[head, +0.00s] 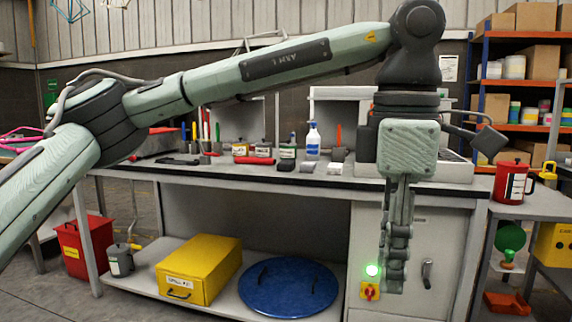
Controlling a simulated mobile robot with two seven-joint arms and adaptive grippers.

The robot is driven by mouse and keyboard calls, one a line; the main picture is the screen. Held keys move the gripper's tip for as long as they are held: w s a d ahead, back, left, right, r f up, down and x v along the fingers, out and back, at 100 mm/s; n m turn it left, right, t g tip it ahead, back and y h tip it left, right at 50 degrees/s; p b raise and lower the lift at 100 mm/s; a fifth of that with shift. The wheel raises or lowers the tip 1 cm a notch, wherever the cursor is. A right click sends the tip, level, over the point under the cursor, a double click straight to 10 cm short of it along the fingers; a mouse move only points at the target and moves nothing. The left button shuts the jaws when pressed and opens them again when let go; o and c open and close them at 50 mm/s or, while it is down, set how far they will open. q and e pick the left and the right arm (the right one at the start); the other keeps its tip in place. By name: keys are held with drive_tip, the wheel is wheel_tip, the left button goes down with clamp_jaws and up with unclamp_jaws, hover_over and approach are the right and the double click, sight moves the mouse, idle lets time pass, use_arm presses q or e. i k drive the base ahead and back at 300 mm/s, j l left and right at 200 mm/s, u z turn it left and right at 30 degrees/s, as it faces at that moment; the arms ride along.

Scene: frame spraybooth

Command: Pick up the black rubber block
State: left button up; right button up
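My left gripper (394,280) hangs straight down in front of the workbench's (300,181) grey cabinet. It is seen edge-on, so its opening is unclear, and no object shows at its tips. A small dark block (285,165) lies near the bench's front edge, left of the gripper and higher in the picture. It may be the black rubber block, but it is too small to be sure. A flat black item (179,161) lies farther left on the bench. My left arm hides part of the bench top. My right gripper is not in view.
A white spray bottle (313,142), small cans (263,150) and upright tools crowd the bench top. Below are a yellow box (199,268) and a blue round lid (288,288). A red can (512,182) stands on a side table at right.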

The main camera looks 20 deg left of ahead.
sight(285, 166)
drive_tip(key=i+j, duration=0.85)
drive_tip(key=i, duration=0.25)
drive_tip(key=i+j, duration=0.25)
drive_tip(key=i, duration=0.2)
drive_tip(key=i+j, duration=0.25)
drive_tip(key=i, duration=0.2)
drive_tip(key=i+j, duration=0.25)
drive_tip(key=i, duration=0.2)
drive_tip(key=i+j, duration=0.3)
drive_tip(key=i+u, duration=0.05)
drive_tip(key=i, duration=0.05)
